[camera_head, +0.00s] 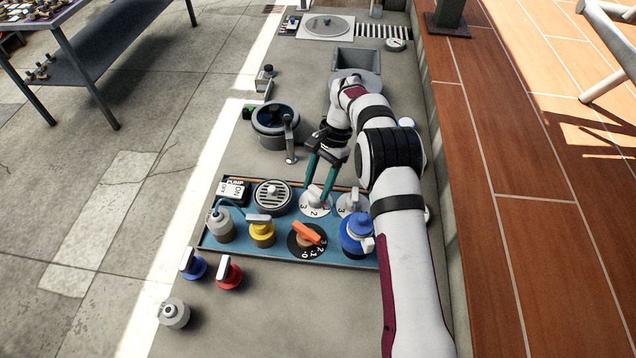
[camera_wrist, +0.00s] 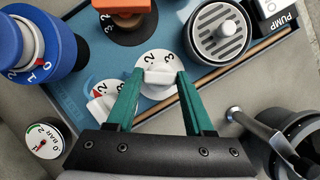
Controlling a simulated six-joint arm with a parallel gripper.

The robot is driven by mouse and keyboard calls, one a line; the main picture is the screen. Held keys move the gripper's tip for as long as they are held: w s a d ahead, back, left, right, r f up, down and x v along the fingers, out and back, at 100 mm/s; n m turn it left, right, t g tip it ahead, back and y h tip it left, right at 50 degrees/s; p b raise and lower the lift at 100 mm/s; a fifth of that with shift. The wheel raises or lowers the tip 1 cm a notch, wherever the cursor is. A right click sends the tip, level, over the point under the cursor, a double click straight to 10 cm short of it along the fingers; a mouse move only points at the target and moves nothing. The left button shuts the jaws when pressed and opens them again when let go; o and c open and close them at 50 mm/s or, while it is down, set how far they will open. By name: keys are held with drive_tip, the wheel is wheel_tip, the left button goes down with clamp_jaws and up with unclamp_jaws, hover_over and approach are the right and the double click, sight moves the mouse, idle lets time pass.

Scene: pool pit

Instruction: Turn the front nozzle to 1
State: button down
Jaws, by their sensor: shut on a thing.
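Several dials and valves sit in a blue tray (camera_head: 212,238). My gripper (camera_head: 322,188) reaches down to a white numbered dial (camera_head: 312,209) in the tray's back row. In the wrist view my gripper (camera_wrist: 159,78) has its green fingers on both sides of this dial's white bar handle (camera_wrist: 160,77), shut on it. The numerals 2 and 3 show on its face; its other marks are hidden. A second white dial (camera_head: 352,203) is beside it, with a red mark in the wrist view (camera_wrist: 100,88). No label visible tells which one is the front nozzle.
In the tray's front row are a black dial with an orange handle (camera_head: 307,235), a yellow valve (camera_head: 262,232) and a blue valve (camera_head: 357,228). A round strainer (camera_head: 273,196) is left of the held dial. A grey pot (camera_head: 275,118) stands behind the tray.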

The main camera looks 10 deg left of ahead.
drive_tip(key=shift+n, duration=0.6)
drive_tip(key=shift+c, duration=1.4)
unclamp_jaws()
drive_tip(key=shift+w+r, duration=0.1)
drive_tip(key=v, duration=0.7)
drive_tip(key=shift+r, duration=0.15)
drive_tip(key=shift+w, duration=0.15)
